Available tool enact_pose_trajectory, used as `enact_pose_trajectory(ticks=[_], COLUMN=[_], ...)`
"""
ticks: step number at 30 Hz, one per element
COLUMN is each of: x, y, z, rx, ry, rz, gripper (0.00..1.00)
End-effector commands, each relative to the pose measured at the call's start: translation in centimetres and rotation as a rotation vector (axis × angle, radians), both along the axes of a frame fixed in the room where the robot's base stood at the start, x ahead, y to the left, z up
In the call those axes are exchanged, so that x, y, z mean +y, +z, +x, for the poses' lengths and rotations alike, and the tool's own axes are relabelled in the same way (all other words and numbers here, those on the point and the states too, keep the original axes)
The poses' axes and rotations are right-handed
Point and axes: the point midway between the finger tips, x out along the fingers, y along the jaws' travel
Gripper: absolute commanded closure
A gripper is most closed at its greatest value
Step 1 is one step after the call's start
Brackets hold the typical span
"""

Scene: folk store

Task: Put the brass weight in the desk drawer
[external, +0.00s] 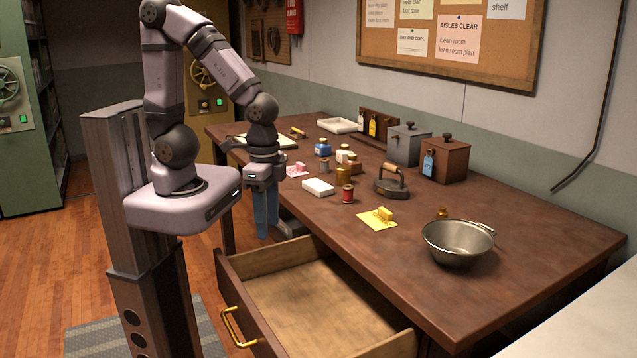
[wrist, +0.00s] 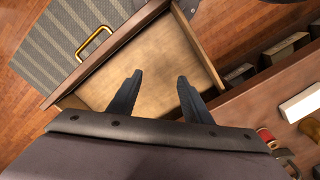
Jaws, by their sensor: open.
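The desk drawer (external: 325,292) is pulled open and its visible floor is bare; it also shows in the wrist view (wrist: 155,62). A small brass piece with a knob (external: 442,213) stands on the desk just behind the metal bowl, partly hidden by its rim. A brass-coloured cylinder (external: 343,175) stands farther back; I cannot tell for certain which of these two is the brass weight. My gripper (external: 265,222) points down beside the desk's front edge, near the drawer's far end. In the wrist view my gripper (wrist: 157,84) is open and empty, with the drawer beneath it.
The metal bowl (external: 458,242) stands at the desk's near right. A flat iron (external: 391,181), a red spool (external: 347,193), a white box (external: 318,187) and a yellow block on yellow paper (external: 377,218) lie mid-desk. The desk's near front is clear.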

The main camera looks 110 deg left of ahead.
Motion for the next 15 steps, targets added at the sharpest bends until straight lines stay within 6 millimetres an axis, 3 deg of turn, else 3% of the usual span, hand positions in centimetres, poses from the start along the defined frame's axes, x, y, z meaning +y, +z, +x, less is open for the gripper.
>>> enact_pose_trajectory(ticks=[5,11,15], x=[0.8,3.6,6.9], y=[1.0,2.7,3.5], z=[3.7,12.2,18.8], rx=[-0.029,-0.098,-0.158], ry=[0.024,0.08,0.125], rz=[-0.003,-0.008,-0.006], gripper=[0.55,0.55,0.55])
